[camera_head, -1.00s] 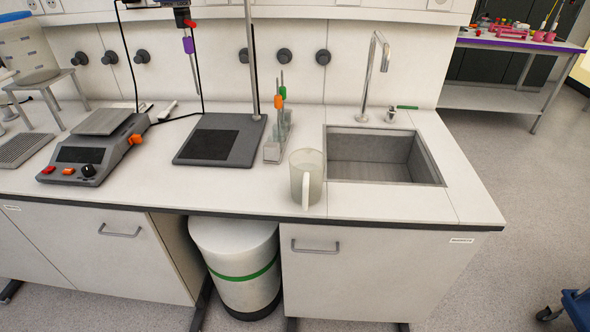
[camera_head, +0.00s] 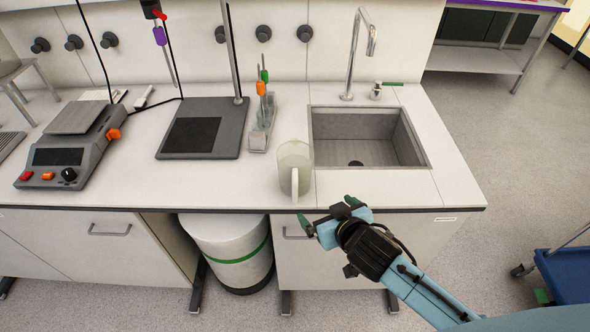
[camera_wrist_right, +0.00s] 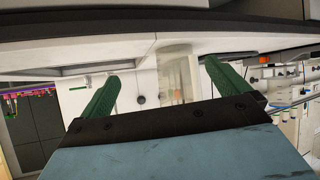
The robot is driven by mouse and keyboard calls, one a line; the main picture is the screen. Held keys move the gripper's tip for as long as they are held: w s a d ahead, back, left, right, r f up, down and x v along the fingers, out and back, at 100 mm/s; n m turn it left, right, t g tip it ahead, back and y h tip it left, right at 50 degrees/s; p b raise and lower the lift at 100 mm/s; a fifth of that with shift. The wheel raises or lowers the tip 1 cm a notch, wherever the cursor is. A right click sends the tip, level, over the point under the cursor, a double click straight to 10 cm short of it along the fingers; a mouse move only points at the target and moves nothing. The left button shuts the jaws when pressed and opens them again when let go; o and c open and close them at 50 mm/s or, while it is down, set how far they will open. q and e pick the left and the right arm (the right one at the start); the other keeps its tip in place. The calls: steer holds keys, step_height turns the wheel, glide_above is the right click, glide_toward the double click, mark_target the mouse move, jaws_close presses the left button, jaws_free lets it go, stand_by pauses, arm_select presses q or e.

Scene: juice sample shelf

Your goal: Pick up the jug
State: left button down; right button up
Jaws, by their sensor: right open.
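The jug (camera_head: 294,168) is a translucent whitish cup with a handle. It stands upright on the counter left of the sink, near the front edge, its handle facing the front. My right gripper (camera_head: 329,213) is open and empty, in front of the counter edge and right of the jug, not touching it. In the right wrist view, which looks upside down, the jug (camera_wrist_right: 176,74) shows beyond and between the two green fingers (camera_wrist_right: 164,84). My left gripper is not in view.
The sink (camera_head: 368,137) with a tall tap (camera_head: 354,55) is right of the jug. A holder with coloured tools (camera_head: 262,125) and a dark stand base (camera_head: 203,128) are to its left. A blue cart (camera_head: 567,272) stands at the lower right.

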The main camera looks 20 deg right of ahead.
steer(key=t, duration=0.2)
glide_toward(289, 149)
steer(key=shift+y, duration=0.4)
steer(key=x, duration=0.2)
steer(key=p+x, duration=0.1)
steer(key=x, duration=0.1)
steer(key=shift+d+f, duration=0.3)
steer(key=shift+r, duration=0.1)
steer(key=c, duration=1.9)
steer(key=shift+r, duration=0.15)
